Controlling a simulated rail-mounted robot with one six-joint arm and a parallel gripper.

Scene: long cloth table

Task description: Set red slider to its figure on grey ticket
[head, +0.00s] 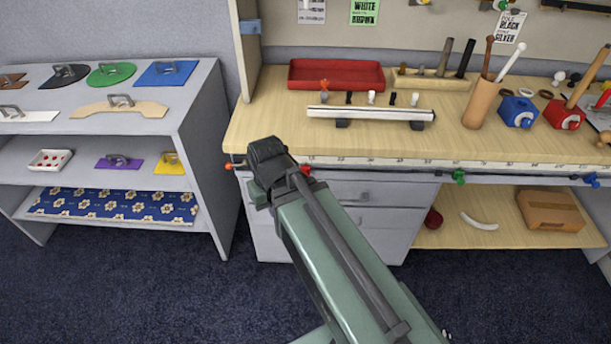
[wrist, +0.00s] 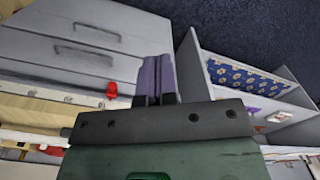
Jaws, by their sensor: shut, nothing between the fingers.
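The red slider (head: 305,169) sits on the ruled strip along the bench's front edge, just right of my gripper's dark wrist in the head view. It also shows in the wrist view (wrist: 112,90), left of my fingers and apart from them. My gripper (wrist: 157,72) is shut and empty, with its fingers side by side. In the head view my arm hides the fingertips. A pale grey-white ticket (head: 312,11) hangs on the back panel, cut off by the top edge. I cannot read its text.
The ruled strip (head: 400,162) also carries a green slider (head: 458,176) and a blue slider (head: 590,180) to the right, and an orange piece (head: 229,166) at the left end. Drawers (head: 375,192) stand below. A shelf unit (head: 205,110) stands close on the left.

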